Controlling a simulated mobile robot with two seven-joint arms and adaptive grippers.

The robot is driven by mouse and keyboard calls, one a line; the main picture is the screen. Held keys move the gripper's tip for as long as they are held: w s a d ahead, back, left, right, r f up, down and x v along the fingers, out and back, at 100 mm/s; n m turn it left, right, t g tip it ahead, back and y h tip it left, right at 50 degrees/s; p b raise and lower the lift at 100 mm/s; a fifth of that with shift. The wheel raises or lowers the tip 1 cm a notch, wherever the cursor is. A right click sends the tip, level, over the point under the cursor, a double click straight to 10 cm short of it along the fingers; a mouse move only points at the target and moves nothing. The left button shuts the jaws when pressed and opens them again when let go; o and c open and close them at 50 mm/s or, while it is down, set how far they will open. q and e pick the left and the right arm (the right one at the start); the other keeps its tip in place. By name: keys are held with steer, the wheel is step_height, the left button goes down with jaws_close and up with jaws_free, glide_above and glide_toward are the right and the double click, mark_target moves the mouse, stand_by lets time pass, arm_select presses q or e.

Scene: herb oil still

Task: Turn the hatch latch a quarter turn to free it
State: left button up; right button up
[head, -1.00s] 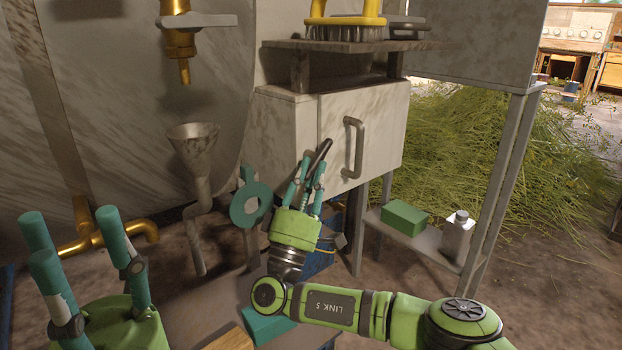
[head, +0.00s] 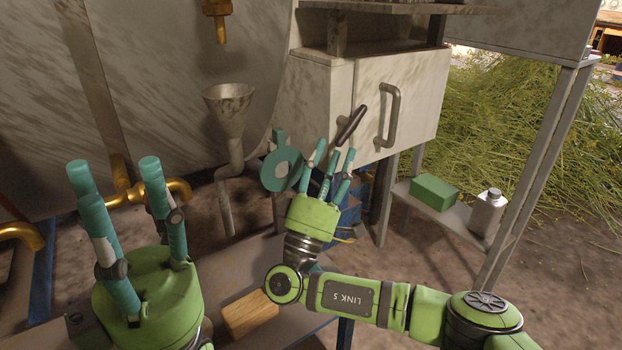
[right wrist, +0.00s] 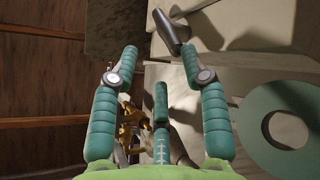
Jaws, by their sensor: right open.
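The hatch latch (head: 351,125) is a dark bar on the front of the pale, stained cabinet, left of the hatch's grey handle (head: 389,116). It slants from lower left to upper right. It also shows in the right wrist view (right wrist: 167,30), just beyond the fingertips. My right gripper (head: 334,157) is open and empty below the latch, its fingers pointing up towards it. In the right wrist view (right wrist: 158,52) nothing lies between its fingers. My left gripper (head: 113,168) is at the lower left, fingers up, spread and empty, away from the hatch.
A metal funnel (head: 230,115) and brass pipe (head: 130,195) are further left. A wooden block (head: 250,313) lies on the bench. A green box (head: 434,190) and a small canister (head: 487,212) sit on the low shelf.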

steer(key=s+a, duration=0.4)
steer(key=s, duration=0.4)
steer(key=shift+s+a, duration=0.15)
steer(key=shift+s, duration=0.1)
